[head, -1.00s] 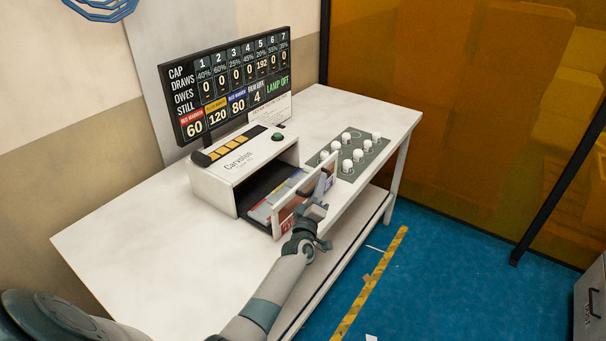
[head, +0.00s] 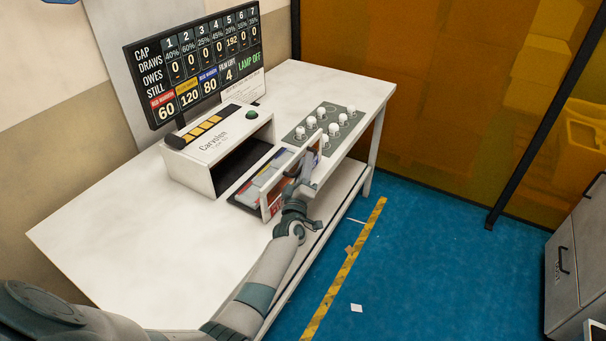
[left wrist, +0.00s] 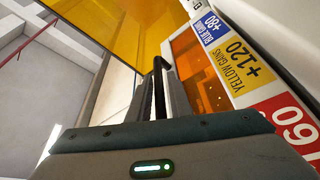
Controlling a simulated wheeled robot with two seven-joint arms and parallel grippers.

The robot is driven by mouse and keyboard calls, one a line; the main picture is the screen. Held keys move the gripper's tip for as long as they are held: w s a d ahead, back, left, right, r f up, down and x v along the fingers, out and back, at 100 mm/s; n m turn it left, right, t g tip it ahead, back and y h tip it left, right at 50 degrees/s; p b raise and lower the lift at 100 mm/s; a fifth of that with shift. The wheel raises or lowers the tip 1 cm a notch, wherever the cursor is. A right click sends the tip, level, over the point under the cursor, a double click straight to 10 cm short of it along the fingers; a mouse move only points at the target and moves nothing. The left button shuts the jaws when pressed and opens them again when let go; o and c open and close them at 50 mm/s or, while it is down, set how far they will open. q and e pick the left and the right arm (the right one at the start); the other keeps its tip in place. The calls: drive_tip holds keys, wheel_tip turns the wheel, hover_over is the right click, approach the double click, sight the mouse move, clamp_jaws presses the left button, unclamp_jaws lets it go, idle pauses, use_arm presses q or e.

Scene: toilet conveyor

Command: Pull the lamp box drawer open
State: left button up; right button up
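The white lamp box (head: 192,172) stands on the table under the display board, its front bay dark inside. Its drawer (head: 291,183) is pulled well out toward the table's front edge, with coloured cards (head: 262,180) lying in it. My left gripper (head: 303,189) is at the outer side of the drawer front. In the left wrist view its dark fingers (left wrist: 158,92) are close together at the drawer front; they appear shut on the handle, which they largely hide. Red, yellow and blue labelled cards (left wrist: 238,60) show beside them. My right gripper is not in view.
The display board (head: 195,65) reads LAMP OFF. A grey-green panel with several white knobs (head: 322,130) lies right of the drawer. The left of the white table (head: 120,235) is clear. A grey cabinet (head: 577,260) stands at the right on the blue floor.

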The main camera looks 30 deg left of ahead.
use_arm(q)
drive_tip(key=b+v, duration=0.4)
drive_tip(key=v, duration=1.3)
drive_tip(key=shift+s, duration=0.15)
drive_tip(key=shift+d, duration=0.1)
